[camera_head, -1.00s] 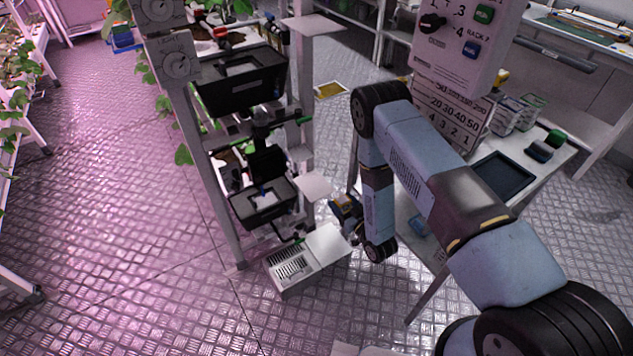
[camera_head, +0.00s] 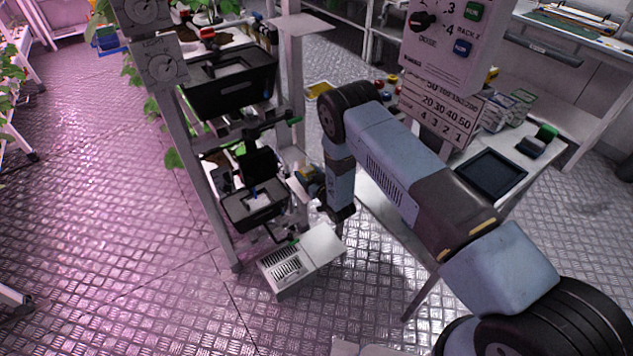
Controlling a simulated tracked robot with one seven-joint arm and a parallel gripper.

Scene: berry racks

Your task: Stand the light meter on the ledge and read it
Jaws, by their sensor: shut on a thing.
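My gripper (camera_head: 303,180) is at the lower white ledge (camera_head: 293,188) on the right side of the rack. It is shut on a small dark and yellowish thing, which looks like the light meter (camera_head: 306,173). The gripper and wrist hide most of this ledge, so I cannot tell whether the meter touches it. A second white ledge (camera_head: 302,25) higher on the rack is bare. The meter's face is too small to read here.
The rack holds black trays (camera_head: 232,85) to the left of my gripper. On the right are a white panel with buttons (camera_head: 450,45) and a table with a dark tray (camera_head: 490,173).

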